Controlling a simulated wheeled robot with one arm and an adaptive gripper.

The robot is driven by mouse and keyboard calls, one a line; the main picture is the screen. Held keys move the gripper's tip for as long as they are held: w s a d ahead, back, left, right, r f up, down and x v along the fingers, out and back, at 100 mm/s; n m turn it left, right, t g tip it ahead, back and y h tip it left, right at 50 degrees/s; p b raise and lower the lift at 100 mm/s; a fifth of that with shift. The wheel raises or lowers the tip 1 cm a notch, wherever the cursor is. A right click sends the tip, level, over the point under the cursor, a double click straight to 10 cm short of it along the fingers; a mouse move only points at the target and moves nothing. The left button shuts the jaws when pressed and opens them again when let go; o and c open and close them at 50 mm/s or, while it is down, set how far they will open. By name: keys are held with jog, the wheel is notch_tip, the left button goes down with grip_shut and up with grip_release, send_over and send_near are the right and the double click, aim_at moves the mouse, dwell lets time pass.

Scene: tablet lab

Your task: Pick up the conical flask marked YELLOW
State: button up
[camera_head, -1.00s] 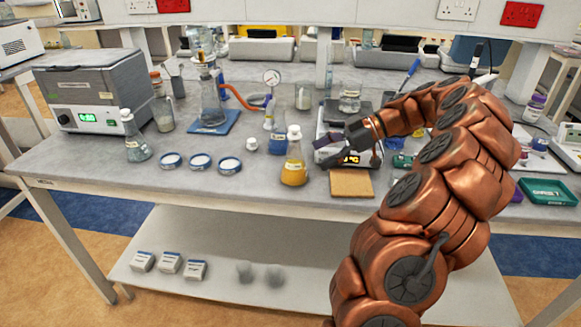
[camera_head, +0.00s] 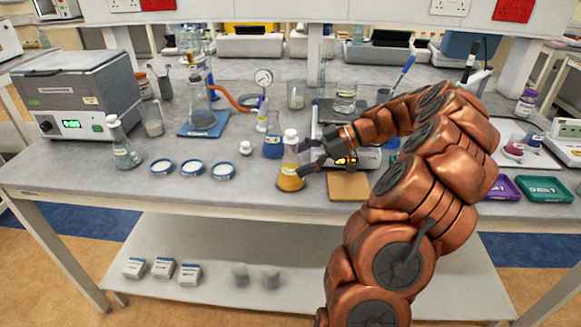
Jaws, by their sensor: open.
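A conical flask with yellow-orange liquid, a white stopper and a small pale label (camera_head: 290,170) stands upright near the front edge of the bench. The label's writing is too small to read. My gripper (camera_head: 304,157) is open just to the right of this flask, at about the height of its body and neck. Its dark fingers point left toward the flask. I cannot tell whether a finger touches the glass. My copper arm comes in from the lower right and hides part of the bench behind it.
A flask with blue liquid (camera_head: 273,138) stands close behind the yellow one. A cork-coloured board (camera_head: 348,188) lies to the right, before a balance (camera_head: 362,158). Petri dishes (camera_head: 193,168) and a pale flask (camera_head: 122,148) stand left. Bare bench lies in front of the dishes.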

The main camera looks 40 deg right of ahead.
jog(key=shift+x, duration=1.4)
jog(key=shift+c, duration=0.2)
jog(key=c, duration=1.4)
jog(key=shift+r, duration=0.1)
